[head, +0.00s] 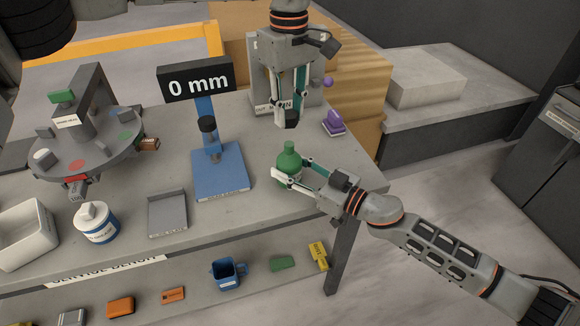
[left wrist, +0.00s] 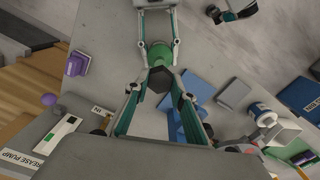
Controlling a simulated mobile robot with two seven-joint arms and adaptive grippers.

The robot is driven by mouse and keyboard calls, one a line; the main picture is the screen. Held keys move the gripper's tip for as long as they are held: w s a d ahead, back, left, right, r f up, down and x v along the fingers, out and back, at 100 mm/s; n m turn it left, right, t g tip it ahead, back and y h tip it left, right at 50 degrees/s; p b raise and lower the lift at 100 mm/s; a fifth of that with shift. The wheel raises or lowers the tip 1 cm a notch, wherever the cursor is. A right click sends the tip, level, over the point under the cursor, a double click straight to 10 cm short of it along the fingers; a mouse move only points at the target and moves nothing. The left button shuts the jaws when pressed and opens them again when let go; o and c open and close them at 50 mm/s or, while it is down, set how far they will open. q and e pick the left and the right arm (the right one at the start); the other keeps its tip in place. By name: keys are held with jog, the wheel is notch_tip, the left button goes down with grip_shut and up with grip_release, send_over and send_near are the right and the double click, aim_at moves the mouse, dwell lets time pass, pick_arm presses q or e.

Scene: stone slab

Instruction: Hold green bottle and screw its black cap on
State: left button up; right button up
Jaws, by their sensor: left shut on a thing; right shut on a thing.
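The green bottle (head: 288,164) stands upright near the right end of the slab. My right gripper (head: 283,174) is shut around its body from the right side. My left gripper (head: 290,114) is above the bottle, pointing down, and is shut on the black cap (head: 292,120). In the head view a small gap shows between the cap and the bottle's neck. In the left wrist view the cap (left wrist: 160,79) sits between the left fingertips and partly covers the bottle (left wrist: 159,58), so the neck opening is hidden.
A purple item (head: 334,123) stands behind right. A grey plate (head: 167,213), a white-blue jar (head: 96,222) and a round turret (head: 85,155) are further left. Slab between gauge and bottle is bare.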

aim_at(289, 144)
pick_arm(q)
jog(key=shift+f, duration=0.9)
jog(key=shift+f, duration=0.35)
jog(key=shift+f, duration=1.7)
dwell(0.5)
jog(key=shift+f, duration=0.25)
jog(key=shift+f, duration=0.45)
dwell(0.4)
jog(key=shift+m, duration=2.2)
jog(key=shift+m, duration=2.3)
jog(key=o, duration=1)
